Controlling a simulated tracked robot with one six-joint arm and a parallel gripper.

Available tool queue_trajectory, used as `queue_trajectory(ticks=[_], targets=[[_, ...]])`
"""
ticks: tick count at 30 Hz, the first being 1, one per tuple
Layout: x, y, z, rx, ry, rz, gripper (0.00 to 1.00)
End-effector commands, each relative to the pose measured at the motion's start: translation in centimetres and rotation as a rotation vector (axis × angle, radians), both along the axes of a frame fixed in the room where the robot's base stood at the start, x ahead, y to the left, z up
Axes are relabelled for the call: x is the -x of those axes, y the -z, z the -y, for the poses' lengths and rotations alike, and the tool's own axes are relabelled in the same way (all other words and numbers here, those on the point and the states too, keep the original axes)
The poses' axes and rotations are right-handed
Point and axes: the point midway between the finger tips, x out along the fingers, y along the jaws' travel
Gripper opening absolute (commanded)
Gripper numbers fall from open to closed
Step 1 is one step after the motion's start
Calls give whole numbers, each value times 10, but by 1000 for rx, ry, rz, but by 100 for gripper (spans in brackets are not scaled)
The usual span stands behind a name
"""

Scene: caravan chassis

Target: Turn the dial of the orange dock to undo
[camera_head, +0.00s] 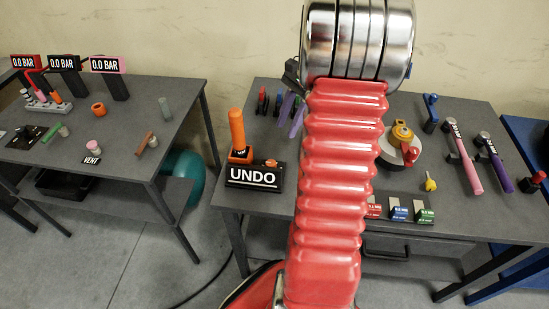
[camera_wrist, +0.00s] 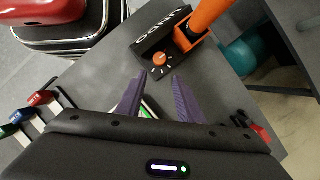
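The orange dock (camera_head: 241,155) stands at the left end of the right table, with an orange cylinder (camera_head: 237,128) upright in it. Its black front plate reads UNDO (camera_head: 254,177). The small orange dial (camera_head: 271,163) is to the right of the cylinder. In the wrist view the dial (camera_wrist: 159,58) shows whole, with white tick marks beside it, ahead of my gripper. My gripper (camera_wrist: 158,88) has two purple fingers spread apart with nothing held between them. The fingertips are apart from the dial. In the head view my gripper (camera_head: 292,110) is partly hidden by my arm.
Several coloured tools (camera_head: 263,101) stand behind the dock. Left of a floor gap is another table (camera_head: 120,135) with gauges. Tabletop in front of the dock looks clear.

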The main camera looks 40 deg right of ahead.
Motion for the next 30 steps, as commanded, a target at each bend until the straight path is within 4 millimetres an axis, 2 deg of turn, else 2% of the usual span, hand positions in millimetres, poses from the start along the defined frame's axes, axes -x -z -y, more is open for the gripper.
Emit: queue_trajectory(ticks=[8, 24, 30], targets=[[-1, 22, -10, -3, -2, -3, 33], [-6, 99, -41, -2, -3, -3, 33], [-8, 120, -50, -1, -2, -1, 33]])
